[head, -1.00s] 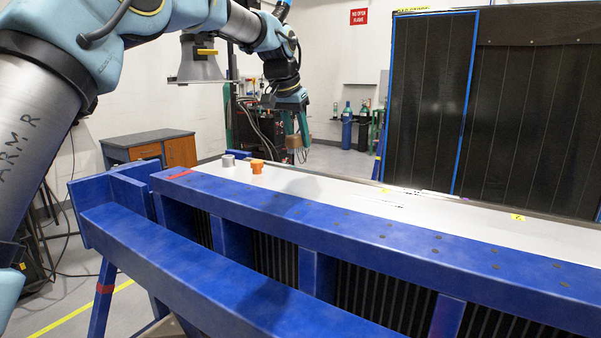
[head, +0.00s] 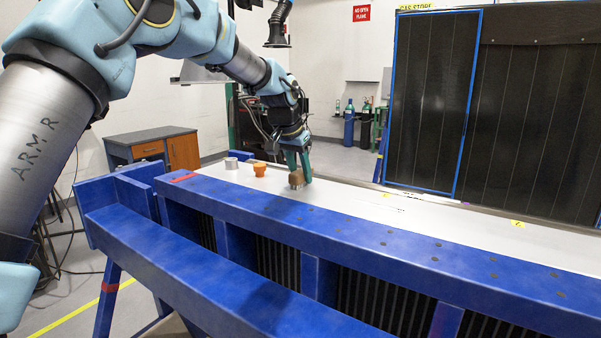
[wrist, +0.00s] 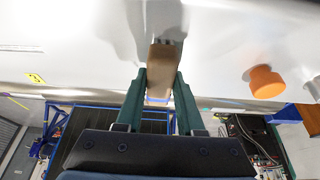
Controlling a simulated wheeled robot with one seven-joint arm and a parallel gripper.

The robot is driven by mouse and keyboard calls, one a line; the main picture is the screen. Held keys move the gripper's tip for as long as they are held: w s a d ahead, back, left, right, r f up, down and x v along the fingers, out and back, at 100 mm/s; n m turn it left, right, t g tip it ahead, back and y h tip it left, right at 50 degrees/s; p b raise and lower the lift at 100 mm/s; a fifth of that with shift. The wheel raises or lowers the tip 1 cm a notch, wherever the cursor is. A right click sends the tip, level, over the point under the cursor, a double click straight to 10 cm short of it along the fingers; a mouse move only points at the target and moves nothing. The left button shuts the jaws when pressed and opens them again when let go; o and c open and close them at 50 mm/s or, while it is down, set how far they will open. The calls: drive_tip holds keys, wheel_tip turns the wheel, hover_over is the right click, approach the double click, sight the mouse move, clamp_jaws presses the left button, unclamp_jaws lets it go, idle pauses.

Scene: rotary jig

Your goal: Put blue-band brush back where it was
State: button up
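My gripper (head: 300,163) has its green fingers on either side of a tan brush, shut on it. The brush (head: 296,180) hangs below the fingertips, low over the white top (head: 345,195) of the blue bench; I cannot tell whether it touches. In the wrist view the brush (wrist: 164,62) points away from the fingers (wrist: 160,84), with dark tips at its far end. A thin bluish strip shows between the fingers at its near end. The rest of the handle is hidden by the gripper.
An orange knob-like piece (head: 259,169) and a grey cylinder (head: 231,163) stand on the white top, left of the brush. Yellow tags (head: 517,224) lie farther right. A blue rail (head: 340,226) runs along the front.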

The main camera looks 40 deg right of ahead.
drive_tip(key=o, duration=0.5)
drive_tip(key=b+v, duration=0.3)
drive_tip(key=v, duration=0.9)
drive_tip(key=shift+r, duration=0.1)
